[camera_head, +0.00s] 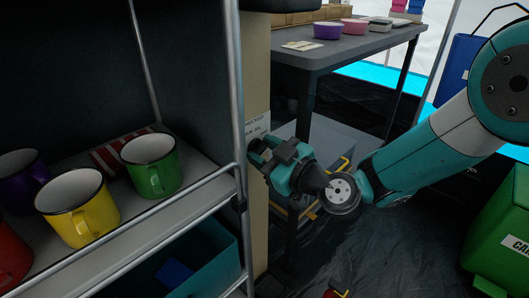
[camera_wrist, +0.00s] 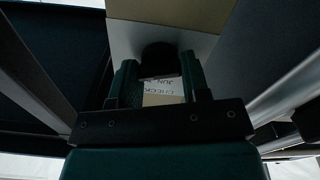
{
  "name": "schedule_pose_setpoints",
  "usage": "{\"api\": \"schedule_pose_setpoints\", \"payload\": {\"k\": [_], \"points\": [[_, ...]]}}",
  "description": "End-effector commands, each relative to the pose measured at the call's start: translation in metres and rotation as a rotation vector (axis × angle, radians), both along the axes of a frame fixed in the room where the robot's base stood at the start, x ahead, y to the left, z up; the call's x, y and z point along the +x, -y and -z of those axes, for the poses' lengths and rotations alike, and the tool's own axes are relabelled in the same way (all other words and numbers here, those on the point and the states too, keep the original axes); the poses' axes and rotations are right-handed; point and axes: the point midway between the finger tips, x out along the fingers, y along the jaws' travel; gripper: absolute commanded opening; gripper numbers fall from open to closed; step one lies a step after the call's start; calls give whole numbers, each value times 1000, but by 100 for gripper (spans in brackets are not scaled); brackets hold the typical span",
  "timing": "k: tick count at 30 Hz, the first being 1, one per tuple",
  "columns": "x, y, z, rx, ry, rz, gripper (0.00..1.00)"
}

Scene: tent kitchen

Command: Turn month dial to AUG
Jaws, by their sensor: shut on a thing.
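The month dial, a dark round knob (camera_wrist: 159,58), shows in the wrist view on a pale plate (camera_wrist: 122,37). My gripper (camera_wrist: 158,82) has one finger on each side of the dial and is shut on it. In the head view my gripper (camera_head: 259,151) reaches the beige post (camera_head: 256,75), and its body hides the dial there. A white label (camera_head: 257,126) on the post shows just above the gripper, with small lettering partly covered. In the wrist view the label (camera_wrist: 163,92) appears upside down, with "CHECKED" and a month that looks like JUN. The dial's pointer cannot be made out.
A metal-framed shelf (camera_head: 213,186) with green (camera_head: 151,165), yellow (camera_head: 79,208) and other mugs stands close left of the post. A grey table (camera_head: 340,47) with bowls is behind. A green bin (camera_head: 503,235) stands at right. Dark floor lies between.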

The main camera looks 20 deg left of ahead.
Motion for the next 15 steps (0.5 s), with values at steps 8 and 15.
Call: {"api": "schedule_pose_setpoints", "payload": {"k": [8, 15], "points": [[0, 0, 0, 97, -235, -1, 19], [0, 0, -1, 185, -446, -1, 19]]}}
